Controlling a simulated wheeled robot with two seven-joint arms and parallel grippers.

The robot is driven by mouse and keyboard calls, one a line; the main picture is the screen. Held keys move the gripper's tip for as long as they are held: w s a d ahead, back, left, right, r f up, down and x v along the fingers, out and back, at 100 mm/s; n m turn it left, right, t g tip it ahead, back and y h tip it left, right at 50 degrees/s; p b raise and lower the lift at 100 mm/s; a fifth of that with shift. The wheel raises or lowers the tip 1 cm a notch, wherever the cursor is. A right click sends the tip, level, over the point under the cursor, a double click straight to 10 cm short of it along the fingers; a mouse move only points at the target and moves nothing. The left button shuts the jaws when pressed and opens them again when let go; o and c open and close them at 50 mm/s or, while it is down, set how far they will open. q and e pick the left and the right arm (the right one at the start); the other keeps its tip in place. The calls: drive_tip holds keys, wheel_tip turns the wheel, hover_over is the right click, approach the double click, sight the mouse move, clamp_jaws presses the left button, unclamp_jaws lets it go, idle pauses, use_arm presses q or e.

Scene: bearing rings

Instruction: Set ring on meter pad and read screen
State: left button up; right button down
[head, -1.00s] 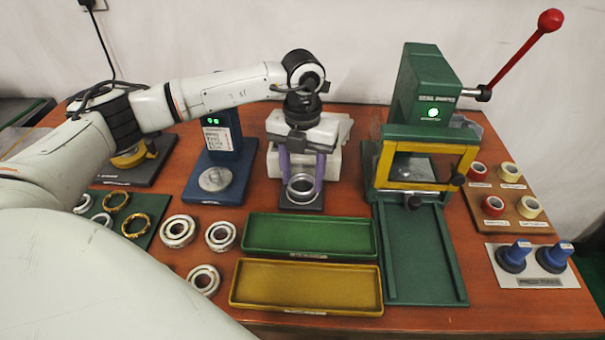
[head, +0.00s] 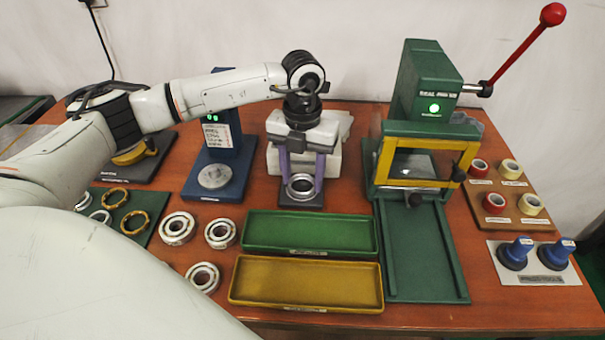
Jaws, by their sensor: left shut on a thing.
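My left gripper (head: 301,182) reaches down with its purple fingers over the dark pad (head: 300,203) in front of a white device (head: 328,160). It is shut on a silver bearing ring (head: 300,191), one finger on each side. The ring is at the pad; I cannot tell whether it rests on it or hangs just above. My arm and gripper hide much of the white device, and I see no screen on it. A blue device (head: 228,150) with a round silver plate (head: 214,176) stands to the left. Its small green display (head: 211,117) is too small to read. My right gripper is not in view.
Green (head: 310,251) and yellow (head: 305,304) trays lie in front. Several bearings (head: 178,228) sit left of them. A green press (head: 425,100) with a red-knobbed lever (head: 551,14) stands right. Rings (head: 134,222) lie on a mat at left. Blue-handled tools (head: 515,254) stand front right.

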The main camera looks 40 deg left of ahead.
use_arm(q)
drive_tip(key=o, duration=1.1)
drive_tip(key=shift+r+p, duration=2.6)
drive_tip(key=shift+r, duration=0.9)
drive_tip(key=shift+f, duration=0.1)
